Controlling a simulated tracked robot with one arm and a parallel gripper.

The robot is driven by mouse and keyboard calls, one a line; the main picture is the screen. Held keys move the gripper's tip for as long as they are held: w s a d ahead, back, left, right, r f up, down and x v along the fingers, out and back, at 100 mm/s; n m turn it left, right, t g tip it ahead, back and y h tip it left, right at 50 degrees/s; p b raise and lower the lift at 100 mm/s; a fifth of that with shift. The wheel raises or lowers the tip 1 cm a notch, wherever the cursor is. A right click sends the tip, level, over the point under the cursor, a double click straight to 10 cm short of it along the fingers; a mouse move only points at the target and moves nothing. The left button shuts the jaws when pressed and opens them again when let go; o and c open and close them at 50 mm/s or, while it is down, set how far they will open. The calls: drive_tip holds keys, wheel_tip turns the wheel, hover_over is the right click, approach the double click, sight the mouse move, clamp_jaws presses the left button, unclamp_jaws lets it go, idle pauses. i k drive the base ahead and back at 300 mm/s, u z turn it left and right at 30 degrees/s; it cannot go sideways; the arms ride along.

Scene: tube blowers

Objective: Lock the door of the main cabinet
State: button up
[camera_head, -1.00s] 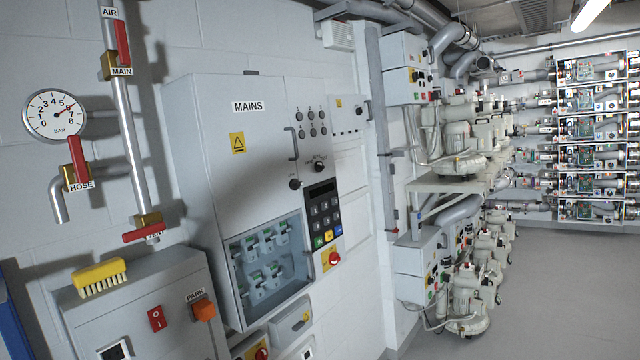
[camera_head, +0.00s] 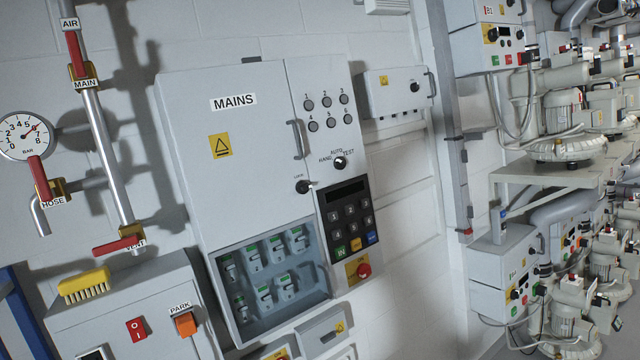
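The main cabinet (camera_head: 190,95) is a grey wall box labelled MAINS, with a yellow warning sign on its door (camera_head: 255,160). The door looks shut, with a vertical handle (camera_head: 296,140) near its right edge. A black lock knob (camera_head: 303,187) sits below the handle, with a small label above it too small to read surely. A window low in the door shows several green-and-white switches (camera_head: 271,255). To the right are numbered round lamps, a HAND/AUTO/TEST knob (camera_head: 340,163), a keypad (camera_head: 350,215) and a red stop button (camera_head: 364,270). My gripper is not in view.
Left of the cabinet are air pipes with red-handled valves (camera_head: 118,245) and a gauge (camera_head: 25,136). A yellow brush (camera_head: 84,286) lies on a lower box with a PARK switch (camera_head: 186,323). Blowers on a shelf (camera_head: 540,176) stand right. A small box (camera_head: 395,92) hangs beside the cabinet.

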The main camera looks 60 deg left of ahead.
sight(302, 187)
drive_tip(key=u, duration=0.6)
drive_tip(key=i, duration=1.05)
drive_tip(key=u, duration=0.8)
